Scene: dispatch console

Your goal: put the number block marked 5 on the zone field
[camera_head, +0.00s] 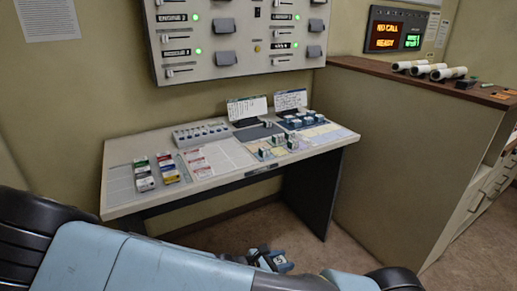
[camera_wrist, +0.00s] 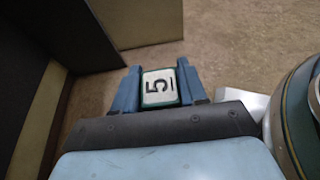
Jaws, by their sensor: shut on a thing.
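I cannot make out which printed area is the zone field.
Coloured cards (camera_head: 167,167) lie on the desk's left part, and a key panel (camera_head: 200,134) stands at its back. Two card stands (camera_head: 247,108) are behind the blocks. A tall cabinet (camera_head: 400,150) closes off the right side. The wall panel (camera_head: 240,40) hangs above.

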